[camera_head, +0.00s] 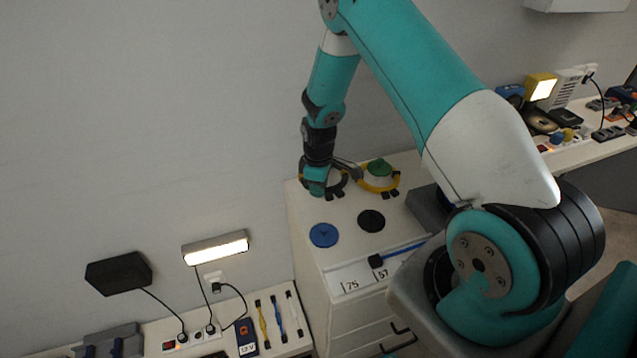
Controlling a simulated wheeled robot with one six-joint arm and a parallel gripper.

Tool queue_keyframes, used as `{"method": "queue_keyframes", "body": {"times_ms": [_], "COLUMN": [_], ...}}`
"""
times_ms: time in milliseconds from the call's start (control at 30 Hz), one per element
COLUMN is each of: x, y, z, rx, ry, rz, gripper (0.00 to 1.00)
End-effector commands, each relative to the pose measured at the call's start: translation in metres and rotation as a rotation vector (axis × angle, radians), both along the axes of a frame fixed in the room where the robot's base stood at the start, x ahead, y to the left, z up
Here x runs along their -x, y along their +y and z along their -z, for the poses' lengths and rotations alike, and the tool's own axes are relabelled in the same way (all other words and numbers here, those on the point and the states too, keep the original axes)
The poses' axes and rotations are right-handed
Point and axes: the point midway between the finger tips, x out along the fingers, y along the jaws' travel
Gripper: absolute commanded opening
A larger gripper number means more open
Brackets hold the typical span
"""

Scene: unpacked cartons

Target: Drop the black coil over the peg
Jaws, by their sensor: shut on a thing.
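My gripper (316,188) points down over the back left of the white cabinet top. It is shut on the black coil (342,184), a dark cable loop that shows mostly to the right of the fingers. The gripper hides part of the coil, and I cannot tell whether the coil touches the top. Right of it stands a peg (379,168) with a green cap and pale body. A yellow coil (377,187) lies around the peg's foot. The black coil is beside this peg, not around it.
A blue disc (324,235) and a black disc (371,220) lie on the cabinet top (345,245) in front. A grey block (428,208) is at the right. The wall is close behind.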

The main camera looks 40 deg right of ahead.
Motion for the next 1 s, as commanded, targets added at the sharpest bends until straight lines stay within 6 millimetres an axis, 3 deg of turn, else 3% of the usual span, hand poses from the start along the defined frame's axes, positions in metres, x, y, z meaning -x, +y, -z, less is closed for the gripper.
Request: {"method": "queue_keyframes", "body": {"times_ms": [67, 533, 1000], "x": [0.0, 0.0, 0.0], "y": [0.001, 0.002, 0.002], "z": [0.012, 0.006, 0.019], "rx": [0.0, -0.002, -0.002], "ry": [0.0, -0.002, -0.002], "rz": [-0.001, -0.004, -0.004], "gripper": [0.0, 0.0, 0.0]}}
